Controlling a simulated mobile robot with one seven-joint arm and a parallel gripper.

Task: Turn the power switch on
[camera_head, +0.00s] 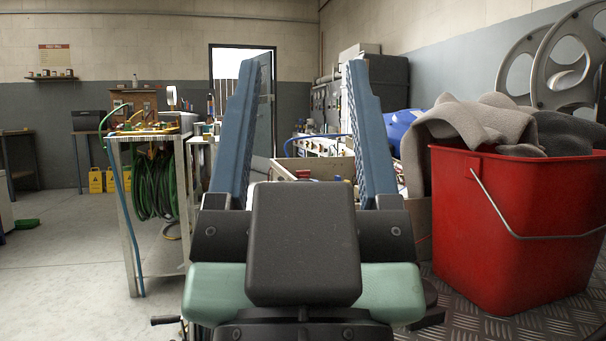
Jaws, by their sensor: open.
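My gripper (308,66) rises in the middle of the view with its two blue fingers spread wide apart. The space between the fingers is empty. No power switch can be made out for certain. Behind and between the fingers, a pale panel with small coloured fittings (322,147) stands in the distance, too small to read. A small red item (303,174) shows low between the fingers, at an open box (318,165). My gripper's dark body hides what lies below it.
A red bucket (515,230) with grey cloths (480,122) stands close on the right, on a metal tread-plate surface (560,318). A workbench (150,139) with green hoses (155,185) is on the left. An open doorway (228,80) is behind.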

